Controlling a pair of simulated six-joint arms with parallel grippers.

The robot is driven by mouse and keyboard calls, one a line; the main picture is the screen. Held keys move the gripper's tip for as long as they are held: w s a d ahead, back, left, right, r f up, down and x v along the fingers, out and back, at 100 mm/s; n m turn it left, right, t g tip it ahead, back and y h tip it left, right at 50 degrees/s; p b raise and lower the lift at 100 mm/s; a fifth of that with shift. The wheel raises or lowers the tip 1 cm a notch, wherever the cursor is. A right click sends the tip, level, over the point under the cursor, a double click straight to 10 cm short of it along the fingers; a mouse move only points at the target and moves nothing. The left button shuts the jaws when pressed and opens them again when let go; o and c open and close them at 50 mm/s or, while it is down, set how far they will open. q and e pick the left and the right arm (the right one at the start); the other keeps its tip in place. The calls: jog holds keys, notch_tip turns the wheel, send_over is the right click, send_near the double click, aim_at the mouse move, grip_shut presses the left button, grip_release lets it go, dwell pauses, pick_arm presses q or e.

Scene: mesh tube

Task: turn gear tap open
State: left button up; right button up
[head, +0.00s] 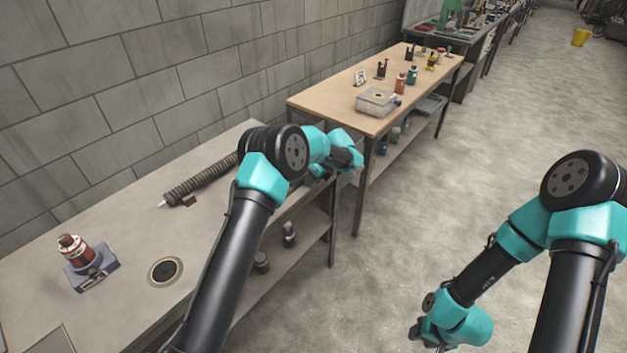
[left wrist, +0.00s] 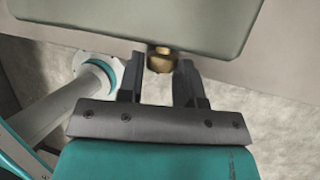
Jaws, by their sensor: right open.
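A brass-coloured knob (left wrist: 160,62) shows in the left wrist view, below the edge of a pale grey-green block (left wrist: 120,18). It may be the gear tap, but I cannot make out any gear teeth. My left gripper (left wrist: 160,75) has its two dark fingers apart, one on each side of the knob, with narrow gaps seeming to show. In the head view the left gripper (head: 347,160) is beyond the bench's front edge, its fingertips and the knob hidden. My right gripper (head: 438,346) hangs low over the floor, partly cut off by the bottom edge.
A dark ribbed tube (head: 205,180) lies on the near bench (head: 120,235). A red-capped bottle in a grey-blue holder (head: 90,277) and a round black disc (head: 165,270) are there too. A wooden table (head: 335,98) carries a lidded box (head: 377,101) and bottles.

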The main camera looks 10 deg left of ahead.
pick_arm(q)
jog(key=c, duration=0.5)
jog(key=shift+s+a+n+t+h, duration=0.15)
jog(key=shift+n+t+h, duration=0.15)
jog(key=shift+t+h, duration=0.5)
jog(key=shift+s+a+n+t+h, duration=0.1)
jog(key=shift+n+t+h, duration=0.25)
jog(key=shift+t, duration=1.25)
jog(key=o, duration=0.7)
jog(key=shift+c, duration=0.2)
